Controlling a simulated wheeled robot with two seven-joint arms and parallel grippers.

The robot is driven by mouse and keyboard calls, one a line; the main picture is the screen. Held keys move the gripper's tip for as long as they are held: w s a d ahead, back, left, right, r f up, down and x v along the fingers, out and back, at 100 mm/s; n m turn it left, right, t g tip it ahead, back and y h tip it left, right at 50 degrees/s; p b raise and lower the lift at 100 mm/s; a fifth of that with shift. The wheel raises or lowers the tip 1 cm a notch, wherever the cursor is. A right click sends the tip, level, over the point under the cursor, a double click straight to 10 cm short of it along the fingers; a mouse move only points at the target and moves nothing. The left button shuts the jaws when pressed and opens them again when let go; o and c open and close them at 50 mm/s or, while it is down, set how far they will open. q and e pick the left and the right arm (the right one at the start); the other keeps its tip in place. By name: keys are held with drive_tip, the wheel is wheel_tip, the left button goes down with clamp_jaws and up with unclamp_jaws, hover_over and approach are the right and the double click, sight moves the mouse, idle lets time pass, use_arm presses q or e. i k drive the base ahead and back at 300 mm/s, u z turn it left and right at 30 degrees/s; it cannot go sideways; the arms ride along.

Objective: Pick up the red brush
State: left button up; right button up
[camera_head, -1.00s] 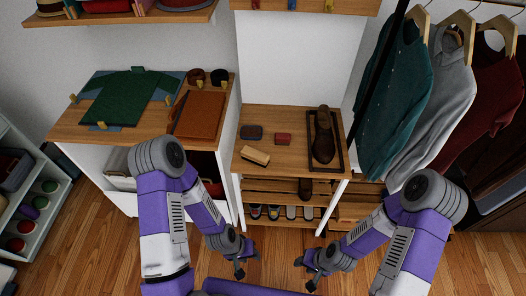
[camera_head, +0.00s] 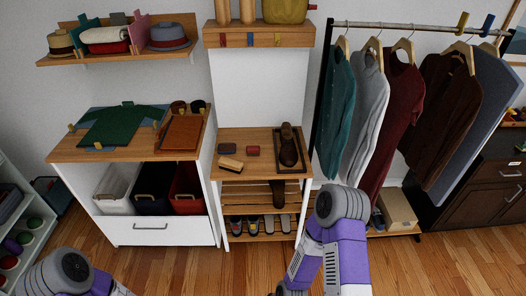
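A small dark-red block, which looks like the red brush (camera_head: 253,150), lies on the wooden top of the shoe bench (camera_head: 262,136). A dark block (camera_head: 227,149) lies to its left, and a tan wooden brush (camera_head: 230,163) lies in front of that one. A brown shoe (camera_head: 288,148) stands in a dark tray to its right. My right arm comes in at the bottom, in front of the bench. Only a dark part near my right gripper (camera_head: 290,291) shows at the bottom edge, and its fingers are not clear. My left gripper is out of view below.
The desk (camera_head: 68,152) at the left holds a green shirt and a brown leather board, with bins below. A clothes rail (camera_head: 415,25) with hanging garments stands at the right. A wall shelf (camera_head: 262,36) is above the bench. Wooden floor in front is clear.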

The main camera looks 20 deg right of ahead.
sight(251, 150)
drive_tip(key=z, duration=0.8)
drive_tip(key=i, duration=0.75)
drive_tip(key=z, duration=0.55)
